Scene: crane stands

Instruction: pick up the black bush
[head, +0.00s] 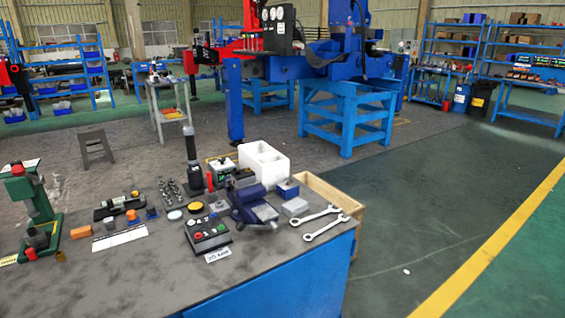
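A small dark piece (151,213) stands on the grey workbench top (130,285), just right of a small orange piece (131,214). It looks like a short black or dark blue bush, but it is too small to be sure. Another small dark piece stands by the white sheet (120,237), also too small to identify. Neither of my grippers is in view.
A green press (42,215) stands at the bench's left. The bench's front area is clear.

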